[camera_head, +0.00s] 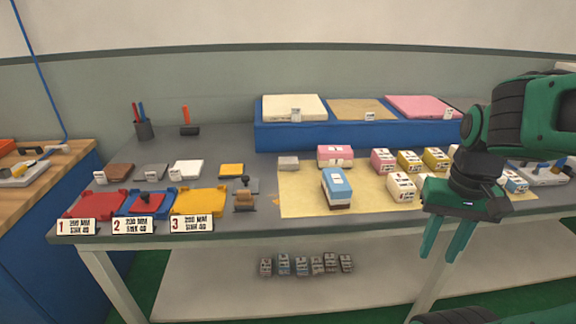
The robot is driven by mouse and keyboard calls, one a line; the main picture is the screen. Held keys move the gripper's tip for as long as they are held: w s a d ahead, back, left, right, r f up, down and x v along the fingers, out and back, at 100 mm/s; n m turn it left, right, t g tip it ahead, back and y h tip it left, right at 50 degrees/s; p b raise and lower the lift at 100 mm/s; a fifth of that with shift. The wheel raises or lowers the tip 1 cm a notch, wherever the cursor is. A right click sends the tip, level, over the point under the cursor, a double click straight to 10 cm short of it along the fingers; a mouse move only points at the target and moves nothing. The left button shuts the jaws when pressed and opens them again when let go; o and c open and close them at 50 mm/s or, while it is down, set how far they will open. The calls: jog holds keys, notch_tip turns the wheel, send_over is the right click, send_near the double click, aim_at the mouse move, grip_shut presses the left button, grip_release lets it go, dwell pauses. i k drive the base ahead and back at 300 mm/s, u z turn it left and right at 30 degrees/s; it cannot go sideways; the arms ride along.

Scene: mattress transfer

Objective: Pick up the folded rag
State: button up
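No thing here is clearly a folded rag. A small flat yellow piece (231,170) lies at the back of the table, and a small grey-pink block (288,162) lies to its right; I cannot tell whether either one is the rag. My gripper (439,257) hangs at the right, over the table's front edge, pointing down. Its two fingers are apart with nothing between them. It is far to the right of both pieces, and my arm hides part of the table's right side.
Red (95,204), blue (131,206) and yellow (199,202) trays stand at the front left. A wooden-handled stamp (244,201) stands beside them. Blue-white (337,188) and pink (335,156) blocks sit on a pale mat (297,200). A raised blue platform (350,136) bounds the back.

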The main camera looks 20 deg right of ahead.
aim_at(286, 163)
jog(key=z, duration=0.1)
jog(key=i, duration=1)
jog(key=u, duration=0.1)
